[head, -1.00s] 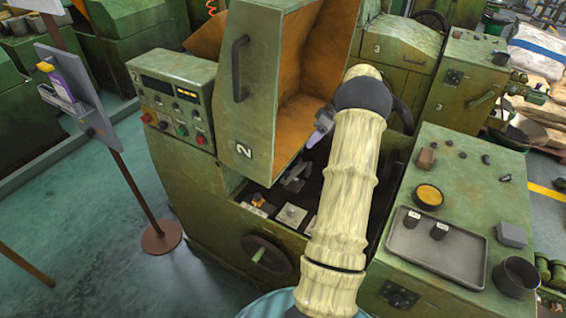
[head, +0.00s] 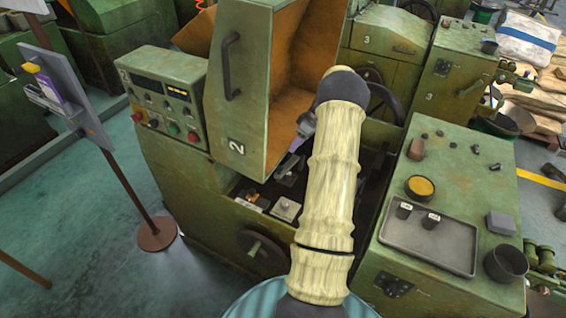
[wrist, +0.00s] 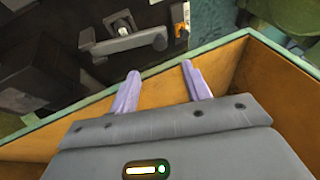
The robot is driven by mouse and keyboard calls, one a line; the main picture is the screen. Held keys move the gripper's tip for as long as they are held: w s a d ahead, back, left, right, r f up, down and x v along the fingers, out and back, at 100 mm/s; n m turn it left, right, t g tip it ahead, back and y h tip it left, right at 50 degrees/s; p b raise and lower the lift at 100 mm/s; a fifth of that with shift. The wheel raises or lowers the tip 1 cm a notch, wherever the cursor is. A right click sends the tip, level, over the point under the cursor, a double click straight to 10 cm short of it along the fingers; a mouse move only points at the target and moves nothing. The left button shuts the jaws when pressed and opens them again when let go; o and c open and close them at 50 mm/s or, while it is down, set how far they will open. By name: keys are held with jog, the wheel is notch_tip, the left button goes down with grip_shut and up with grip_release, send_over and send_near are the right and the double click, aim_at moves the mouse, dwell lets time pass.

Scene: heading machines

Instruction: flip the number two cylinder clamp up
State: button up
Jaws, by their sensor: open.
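The number two machine has its green guard (head: 236,120) raised, with a white "2" on its edge and an orange inside. In the dark bay below, a grey clamp (head: 287,174) shows, partly behind my gripper. The wrist view shows a grey clamp with a bar-like handle (wrist: 125,40) lying low in the bay, past the guard's edge. My gripper (wrist: 160,84) is open and empty, its two lilac fingers apart in front of the orange guard wall. In the head view my gripper (head: 299,142) is just above the bay, apart from the clamp; my arm hides the bay's right part.
A control box (head: 165,97) stands at the left of the bay, and a handwheel (head: 260,252) is on the front. At the right is a green cabinet with a grey tray (head: 428,240) and small parts.

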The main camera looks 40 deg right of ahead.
aim_at(281, 167)
jog(key=p+x, duration=0.3)
jog(key=x, duration=0.8)
jog(key=shift+w+a+f, duration=0.15)
jog(key=shift+w+f, duration=0.05)
jog(key=shift+f, duration=0.15)
grip_shut()
